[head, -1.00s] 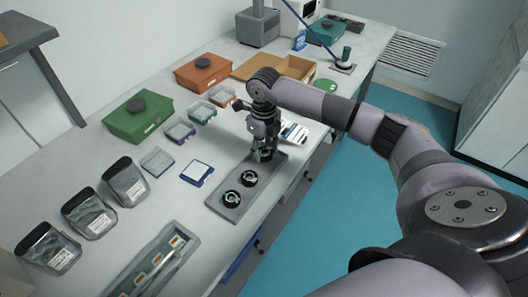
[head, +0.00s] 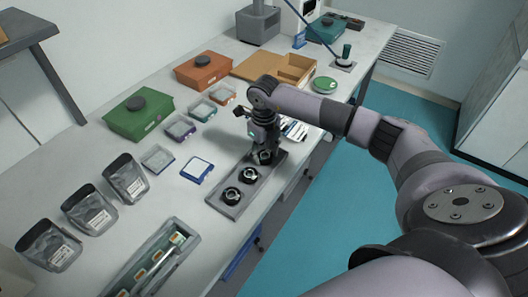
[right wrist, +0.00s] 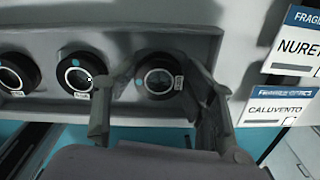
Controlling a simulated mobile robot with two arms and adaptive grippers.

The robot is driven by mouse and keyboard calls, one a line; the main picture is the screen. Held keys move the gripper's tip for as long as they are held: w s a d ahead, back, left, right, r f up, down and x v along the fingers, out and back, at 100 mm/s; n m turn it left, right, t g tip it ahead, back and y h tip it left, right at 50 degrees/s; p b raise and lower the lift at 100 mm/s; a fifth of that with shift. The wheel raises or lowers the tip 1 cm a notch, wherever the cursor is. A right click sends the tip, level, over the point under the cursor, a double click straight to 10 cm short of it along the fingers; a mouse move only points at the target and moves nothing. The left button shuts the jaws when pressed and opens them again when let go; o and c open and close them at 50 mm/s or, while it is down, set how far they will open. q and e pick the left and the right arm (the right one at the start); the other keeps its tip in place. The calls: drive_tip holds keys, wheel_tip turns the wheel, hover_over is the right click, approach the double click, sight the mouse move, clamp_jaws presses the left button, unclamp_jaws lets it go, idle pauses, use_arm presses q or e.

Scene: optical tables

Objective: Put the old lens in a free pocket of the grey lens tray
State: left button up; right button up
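A grey plate-like holder (head: 228,208) near the table's front edge carries black-ringed round lenses. Two show clearly in the head view, a left one (head: 229,196) and a middle one (head: 249,174). The right-hand lens (right wrist: 160,82) sits between the fingers of my right gripper (right wrist: 160,70), which points down at the holder's far end. The fingertips are close to both sides of its ring; I cannot tell whether they press on it. No frame marks which lens is old. A long grey tray (head: 128,276) with several small orange-marked items lies at the bottom. My left gripper is out of view.
Labelled packs (right wrist: 288,95) lie close right of the holder. A blue-rimmed box (head: 196,170), other small boxes, a green box (head: 138,115), an orange box (head: 203,70) and several dark-topped pouches (head: 90,210) stand to the left. A cardboard box (head: 285,70) stands behind my gripper.

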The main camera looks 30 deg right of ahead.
sight(264, 154)
drive_tip(key=shift+s+f, duration=0.2)
drive_tip(key=shift+f, duration=0.2)
drive_tip(key=shift+r+p, duration=0.5)
drive_tip(key=shift+r, duration=0.05)
wheel_tip(264, 154, up, 12)
drive_tip(key=b, duration=0.3)
drive_tip(key=shift+w, duration=0.2)
drive_tip(key=shift+r, duration=0.1)
